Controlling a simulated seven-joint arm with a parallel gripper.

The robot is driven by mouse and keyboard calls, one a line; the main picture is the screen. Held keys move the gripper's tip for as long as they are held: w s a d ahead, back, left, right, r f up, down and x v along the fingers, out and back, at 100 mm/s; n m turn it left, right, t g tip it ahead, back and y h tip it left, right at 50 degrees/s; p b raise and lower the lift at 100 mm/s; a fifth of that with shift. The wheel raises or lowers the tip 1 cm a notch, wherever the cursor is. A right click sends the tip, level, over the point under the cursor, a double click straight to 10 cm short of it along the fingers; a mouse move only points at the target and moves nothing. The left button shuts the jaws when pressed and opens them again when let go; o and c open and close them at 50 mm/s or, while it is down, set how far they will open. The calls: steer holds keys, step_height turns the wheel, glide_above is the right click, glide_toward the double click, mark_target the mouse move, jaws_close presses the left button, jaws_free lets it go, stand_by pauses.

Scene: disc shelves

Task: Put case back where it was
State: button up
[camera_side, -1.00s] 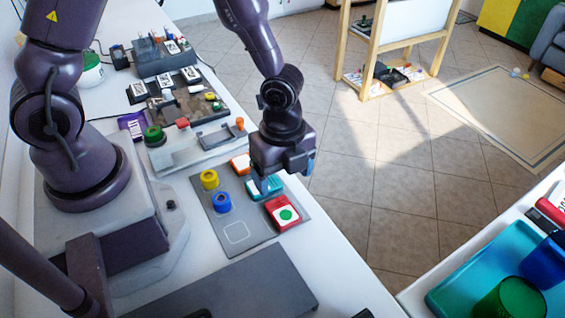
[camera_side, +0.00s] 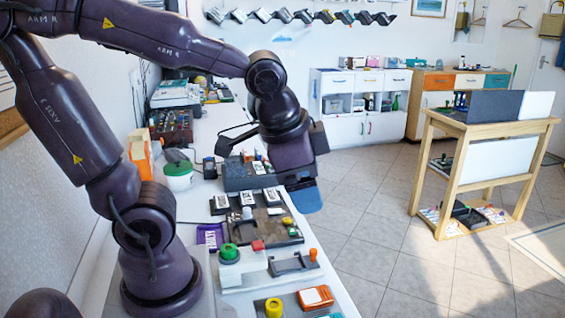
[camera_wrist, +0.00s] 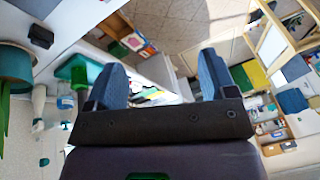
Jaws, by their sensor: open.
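My gripper (camera_side: 306,196) is raised in front of the counter's right edge in the side view, only one blue finger clearly visible there. In the wrist view my gripper (camera_wrist: 162,80) shows two blue fingers wide apart, with no held case visible between them. An orange case with a white label (camera_side: 316,297) lies at the bottom of the side view, partly cut off. Small slanted shelves (camera_side: 300,16) run along the back wall; what they hold is too small to tell. I cannot tell which case the task means.
The white counter (camera_side: 215,130) carries a dark tray of blocks (camera_side: 265,226), a green knob (camera_side: 228,252), a yellow ring (camera_side: 274,307) and a white tub (camera_side: 179,176). A wooden stand (camera_side: 447,190) is at right. Tiled floor (camera_side: 370,235) between is clear.

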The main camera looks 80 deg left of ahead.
steer(key=s+r+n, duration=0.1)
steer(key=s+r+n+t, duration=0.1)
steer(key=s+r+n+h, duration=0.1)
steer(key=shift+s+a, duration=0.25)
steer(key=shift+s, duration=0.05)
stand_by(1.0)
